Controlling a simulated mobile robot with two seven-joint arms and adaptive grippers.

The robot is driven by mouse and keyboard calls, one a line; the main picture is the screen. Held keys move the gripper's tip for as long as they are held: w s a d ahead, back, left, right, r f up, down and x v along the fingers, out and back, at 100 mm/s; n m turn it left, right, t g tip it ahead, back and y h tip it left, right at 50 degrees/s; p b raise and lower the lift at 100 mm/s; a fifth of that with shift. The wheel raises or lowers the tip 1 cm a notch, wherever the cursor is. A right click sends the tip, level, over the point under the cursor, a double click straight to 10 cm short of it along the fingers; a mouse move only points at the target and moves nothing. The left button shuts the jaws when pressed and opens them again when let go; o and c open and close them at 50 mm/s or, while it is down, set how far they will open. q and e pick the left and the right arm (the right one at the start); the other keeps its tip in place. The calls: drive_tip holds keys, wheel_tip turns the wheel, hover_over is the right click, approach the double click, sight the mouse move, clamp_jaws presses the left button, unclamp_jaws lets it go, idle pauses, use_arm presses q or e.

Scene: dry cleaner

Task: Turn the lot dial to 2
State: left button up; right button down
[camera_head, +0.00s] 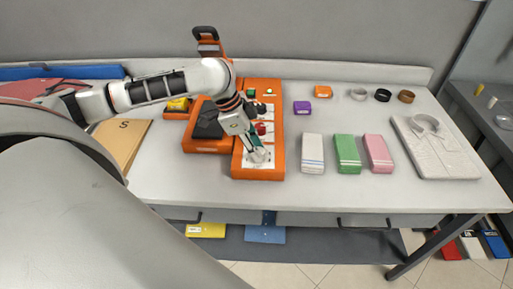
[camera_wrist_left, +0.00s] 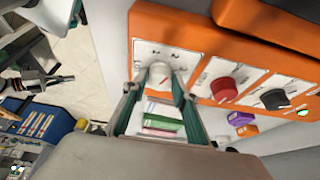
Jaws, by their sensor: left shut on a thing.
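A long orange control panel (camera_head: 265,174) stands on the bench with white label plates and a row of dials. The white dial (camera_wrist_left: 160,75) is at its near end, and its label is too small to read. My left gripper (camera_head: 259,155) reaches down over this dial. In the left wrist view, its two green fingers (camera_wrist_left: 155,88) are shut on the dial, one on each side. The dial's pointer direction is not clear. A red dial (camera_wrist_left: 224,90) and a black dial (camera_wrist_left: 275,99) sit further along the panel. My right gripper cannot be made out clearly.
An orange unit with a black top (camera_head: 208,128) stands close to the panel's left. White (camera_head: 313,155), green (camera_head: 347,155) and pink (camera_head: 378,154) stacks lie to its right, with a folded shirt (camera_head: 440,150) beyond. A purple block (camera_head: 302,107) is behind.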

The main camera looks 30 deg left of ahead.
use_arm(q)
drive_tip(key=o, duration=1.1)
drive_tip(key=shift+a+r, duration=0.15)
drive_tip(key=shift+r, duration=0.15)
drive_tip(key=v, duration=1.1)
drive_tip(key=shift+s+r, duration=0.1)
drive_tip(key=shift+r, duration=0.1)
